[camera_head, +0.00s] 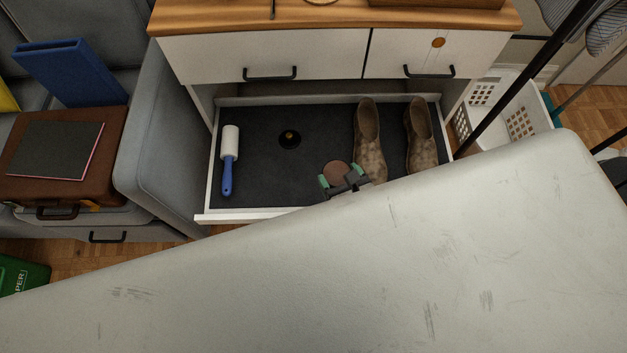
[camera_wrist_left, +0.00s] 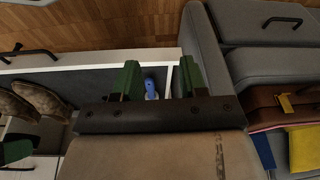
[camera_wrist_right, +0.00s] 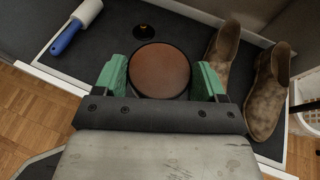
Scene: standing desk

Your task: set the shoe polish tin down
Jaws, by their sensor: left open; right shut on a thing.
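The shoe polish tin (camera_wrist_right: 160,70) is round, with a brown top and dark rim. My right gripper (camera_wrist_right: 161,79) is shut on it, one green finger at each side. In the head view the tin (camera_head: 337,173) and right gripper (camera_head: 345,182) are over the front of the open drawer (camera_head: 262,108), left of the shoes. I cannot tell whether the tin touches the drawer floor. My left gripper (camera_wrist_left: 160,78) is open and empty in the left wrist view, and does not show in the head view.
The drawer holds a lint roller (camera_head: 229,160) at left, a small black round item (camera_head: 290,139) with a brass-coloured middle, and two brown shoes (camera_head: 368,140) (camera_head: 419,135) at right. Dark floor is bare around the black item. My pale right arm hides the lower head view.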

